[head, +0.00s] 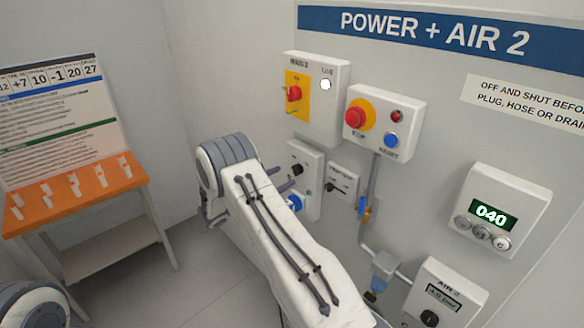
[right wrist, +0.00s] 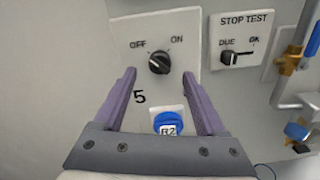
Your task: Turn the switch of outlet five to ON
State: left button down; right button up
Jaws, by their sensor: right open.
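The outlet five box (head: 308,205) is a pale panel on the wall, partly hidden behind my right arm in the head view. In the right wrist view the outlet five panel (right wrist: 188,22) carries a black rotary switch (right wrist: 159,62), with OFF at its upper left and ON at its upper right. Which mark the knob points to is hard to tell. My right gripper (head: 281,178) is open, its purple fingers facing the panel. In the right wrist view the fingertips (right wrist: 159,73) show left and right of the knob, apparently short of it. My left gripper is out of view.
A blue plug marked B2 (right wrist: 168,124) sits below the switch. A STOP TEST box (right wrist: 237,45) is close on the right. Above are the mains box (head: 318,110) and stop box (head: 405,125). An orange-topped table (head: 100,200) stands left.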

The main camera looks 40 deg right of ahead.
aim_at(295, 174)
jog(key=d+p, duration=0.1)
jog(key=d, duration=0.3)
jog(key=shift+w+r, duration=0.1)
jog(key=shift+w, duration=0.05)
jog(key=shift+w+d, duration=0.1)
jog(key=shift+d, duration=0.3)
grip_shut()
jog(key=m+b, duration=0.3)
jog(key=b, duration=0.3)
jog(key=f+m+b, duration=0.1)
jog(key=m+b, duration=0.2)
jog(key=b, duration=0.3)
jog(key=m+b, duration=0.3)
jog(key=b, duration=0.4)
jog(key=shift+f, duration=0.25)
jog(key=shift+r+m+b, duration=0.25)
jog(key=shift+m+b, duration=2.05)
jog(key=shift+b, duration=2.3)
jog(key=shift+r+m+b, duration=0.2)
jog(key=shift+m+b, duration=2.1)
jog(key=shift+b, duration=2.3)
